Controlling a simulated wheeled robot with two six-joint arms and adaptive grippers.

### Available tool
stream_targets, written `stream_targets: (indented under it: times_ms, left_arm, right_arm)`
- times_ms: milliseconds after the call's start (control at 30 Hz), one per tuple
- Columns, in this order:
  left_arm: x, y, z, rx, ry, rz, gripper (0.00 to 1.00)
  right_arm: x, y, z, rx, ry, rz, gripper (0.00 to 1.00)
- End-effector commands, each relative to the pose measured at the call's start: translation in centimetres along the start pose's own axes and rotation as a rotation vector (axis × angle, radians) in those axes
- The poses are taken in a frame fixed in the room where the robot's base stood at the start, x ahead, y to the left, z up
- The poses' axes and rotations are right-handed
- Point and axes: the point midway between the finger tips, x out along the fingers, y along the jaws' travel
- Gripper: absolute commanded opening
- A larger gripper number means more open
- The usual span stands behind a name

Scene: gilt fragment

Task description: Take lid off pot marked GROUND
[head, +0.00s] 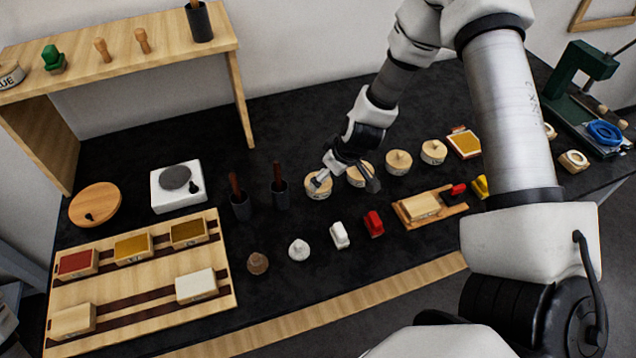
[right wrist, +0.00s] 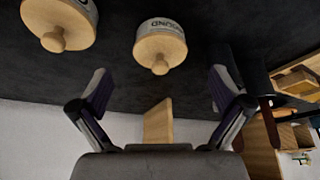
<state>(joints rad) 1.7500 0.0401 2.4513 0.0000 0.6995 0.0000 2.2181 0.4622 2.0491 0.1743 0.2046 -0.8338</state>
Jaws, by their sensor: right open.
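The pot marked GROUND (right wrist: 162,27) is in the right wrist view, its lettering upside down. Its pale wooden lid (right wrist: 160,50) with a round knob is on it. In the head view it appears to be the leftmost pot (head: 318,190) of the row, partly behind a finger. My right gripper (head: 347,180) is open and empty over the two leftmost pots. In the right wrist view the gripper (right wrist: 160,90) has its fingers wide apart, with the knob beyond the tips and between them.
Another lidded pot (right wrist: 58,22) stands close beside it, and more pots (head: 398,162) continue right. Dark cups with wooden handles (head: 241,207) stand to the left.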

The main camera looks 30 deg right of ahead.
Motion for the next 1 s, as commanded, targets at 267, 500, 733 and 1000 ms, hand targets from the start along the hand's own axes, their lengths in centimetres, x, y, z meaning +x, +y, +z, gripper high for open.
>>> stream_targets:
  times_ms: [267, 500, 733, 1000]
  left_arm:
    - [2.7, 0.0, -0.1, 0.0, 0.002, 0.0, 0.4]
    - [2.5, 0.0, -0.1, 0.0, 0.002, 0.0, 0.4]
    - [2.5, 0.0, -0.1, 0.0, 0.002, 0.0, 0.4]
    - [2.6, 0.0, -0.1, 0.0, 0.002, 0.0, 0.4]
  right_arm:
    - [4.0, -0.1, -0.1, -0.001, 0.0, 0.001, 1.0]
    - [3.8, -0.1, -0.1, 0.0, 0.0, 0.0, 0.72]
    - [3.9, -0.2, -0.1, 0.0, -0.001, 0.0, 0.32]
    - [4.0, -0.2, 0.1, 0.0, -0.004, 0.0, 0.28]
